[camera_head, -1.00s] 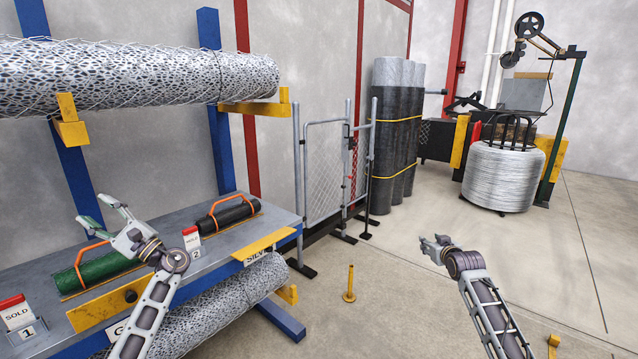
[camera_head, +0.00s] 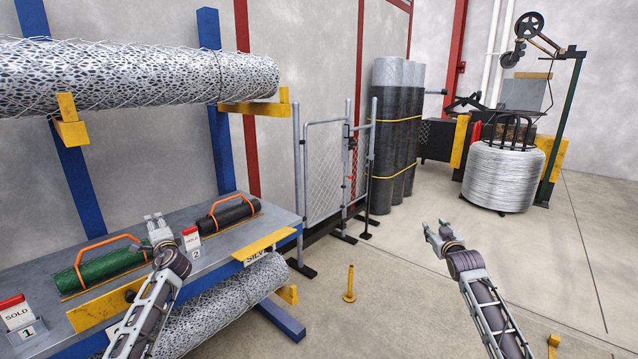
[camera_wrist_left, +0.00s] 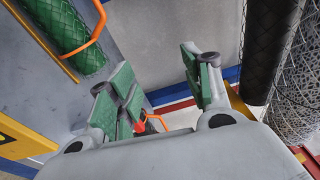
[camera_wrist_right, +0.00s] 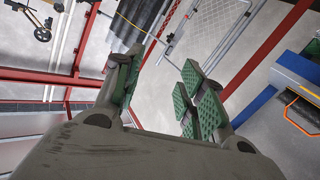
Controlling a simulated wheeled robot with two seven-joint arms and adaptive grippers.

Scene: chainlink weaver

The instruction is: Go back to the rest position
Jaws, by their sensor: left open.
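My left gripper (camera_head: 158,222) is raised in front of the rack shelf, between the green mesh roll (camera_head: 103,264) and the SOLD 2 sign (camera_head: 191,241). Its fingers are apart with nothing between them, as the left wrist view (camera_wrist_left: 162,95) shows. My right gripper (camera_head: 436,232) is over the open floor at the right, away from any object. In the right wrist view (camera_wrist_right: 155,90) its fingers are apart and empty. The green roll and the black mesh roll (camera_head: 228,213), both with orange handles, lie on the shelf.
A large wire mesh roll (camera_head: 150,78) rests on yellow arms above the shelf. A SOLD 1 sign (camera_head: 19,315) stands at the shelf's left end. A yellow post (camera_head: 349,284) stands on the floor between my arms. A chainlink gate (camera_head: 325,172) and a wire coil (camera_head: 503,176) stand farther back.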

